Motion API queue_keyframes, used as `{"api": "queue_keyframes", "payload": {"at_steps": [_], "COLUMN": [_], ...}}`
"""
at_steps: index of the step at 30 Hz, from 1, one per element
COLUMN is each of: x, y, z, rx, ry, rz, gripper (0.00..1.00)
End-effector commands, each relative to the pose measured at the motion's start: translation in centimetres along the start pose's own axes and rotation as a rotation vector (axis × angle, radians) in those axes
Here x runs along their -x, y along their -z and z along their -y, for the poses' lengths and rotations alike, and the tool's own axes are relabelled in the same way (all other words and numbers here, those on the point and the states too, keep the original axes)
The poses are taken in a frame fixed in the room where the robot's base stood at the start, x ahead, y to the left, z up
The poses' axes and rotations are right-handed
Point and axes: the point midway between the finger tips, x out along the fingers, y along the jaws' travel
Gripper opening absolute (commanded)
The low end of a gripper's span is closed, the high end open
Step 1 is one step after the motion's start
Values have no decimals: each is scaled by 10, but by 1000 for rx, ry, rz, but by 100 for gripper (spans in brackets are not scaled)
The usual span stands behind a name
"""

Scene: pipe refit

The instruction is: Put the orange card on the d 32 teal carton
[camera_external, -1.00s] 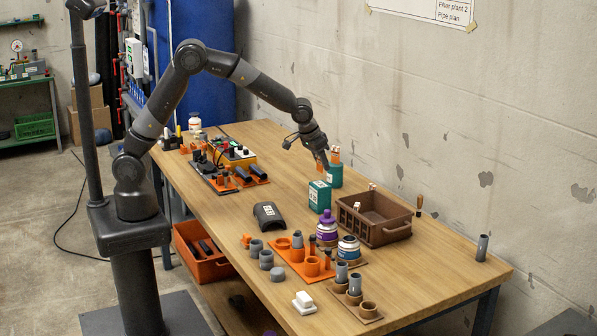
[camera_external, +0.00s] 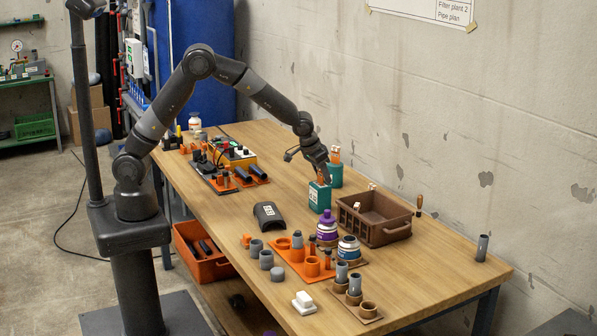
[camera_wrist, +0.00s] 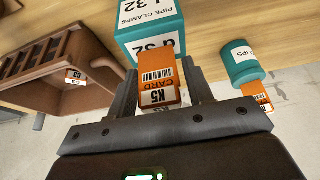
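The orange card (camera_wrist: 158,84), marked "CARD K5" with a barcode, is between my gripper's fingers (camera_wrist: 160,70) in the wrist view. My gripper (camera_external: 319,172) is shut on it. The teal carton (camera_wrist: 152,22), marked "d 32" and "PIPE CLAMPS", is directly beyond the card. In the external view the carton (camera_external: 319,199) stands upright on the table, and the card (camera_external: 319,180) is at its top. I cannot tell whether the card touches the carton; my fingers partly hide the contact.
A round teal container (camera_external: 336,178) with an orange-and-white piece on it stands close behind the carton; it also shows in the wrist view (camera_wrist: 241,62). A brown crate (camera_external: 388,232) is to the right. A purple-capped bottle (camera_external: 327,229) stands in front.

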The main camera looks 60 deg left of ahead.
Motion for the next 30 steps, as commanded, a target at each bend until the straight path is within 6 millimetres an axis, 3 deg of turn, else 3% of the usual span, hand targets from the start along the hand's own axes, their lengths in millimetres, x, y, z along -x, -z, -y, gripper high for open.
{"api": "queue_keyframes", "payload": {"at_steps": [4, 14, 30], "x": [0, 8, 107], "y": [0, 2, 2], "z": [0, 0, 0], "rx": [0, 0, 0], "ry": [0, 0, -1], "rz": [0, -1, -3], "gripper": [57, 57, 57]}}
